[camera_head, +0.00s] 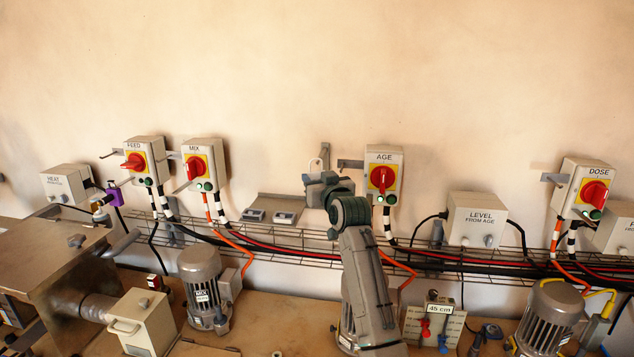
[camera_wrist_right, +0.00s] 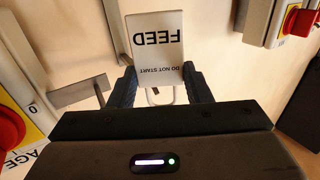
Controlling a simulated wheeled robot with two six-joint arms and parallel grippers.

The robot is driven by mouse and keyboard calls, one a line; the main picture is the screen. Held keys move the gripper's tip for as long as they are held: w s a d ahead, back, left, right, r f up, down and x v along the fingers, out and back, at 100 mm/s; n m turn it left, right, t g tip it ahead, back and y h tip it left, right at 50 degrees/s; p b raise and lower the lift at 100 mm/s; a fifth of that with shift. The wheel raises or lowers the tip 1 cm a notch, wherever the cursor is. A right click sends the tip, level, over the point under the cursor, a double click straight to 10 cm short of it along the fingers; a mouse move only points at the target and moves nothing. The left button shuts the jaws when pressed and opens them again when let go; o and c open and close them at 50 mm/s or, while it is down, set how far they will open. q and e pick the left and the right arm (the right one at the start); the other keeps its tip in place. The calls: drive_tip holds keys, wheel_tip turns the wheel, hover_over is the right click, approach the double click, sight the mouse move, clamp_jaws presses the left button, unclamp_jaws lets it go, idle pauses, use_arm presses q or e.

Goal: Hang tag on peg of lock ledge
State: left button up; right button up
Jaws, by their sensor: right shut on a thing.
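The tag (camera_wrist_right: 157,45) is a white plate reading FEED and DO NOT START, upside down in the right wrist view. A pale wire loop (camera_wrist_right: 153,97) shows at its near end, between the fingers. My right gripper (camera_wrist_right: 163,85) is shut on the tag. In the head view the right gripper (camera_head: 322,182) is raised in front of the wall, with the tag (camera_head: 317,165) standing above it. The lock ledge (camera_head: 268,202) is a grey shelf just left of the gripper. The gripper and arm hide its right end. I cannot make out its peg. My left gripper is not in view.
The AGE switch box (camera_head: 384,158) is close on the right, with a grey bracket (camera_head: 350,163) reaching toward the gripper. The MIX box (camera_head: 204,160) is to the left. Two small items (camera_head: 284,217) lie on the ledge. A cable tray (camera_head: 300,250) runs below.

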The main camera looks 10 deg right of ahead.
drive_tip(key=shift+w+d, duration=0.35)
drive_tip(key=shift+w, duration=0.4)
drive_tip(key=shift+w+d+f+b, duration=0.3)
drive_tip(key=shift+w+f, duration=0.2)
drive_tip(key=shift+w, duration=0.15)
drive_tip(key=o, duration=1)
drive_tip(key=shift+o, duration=0.2)
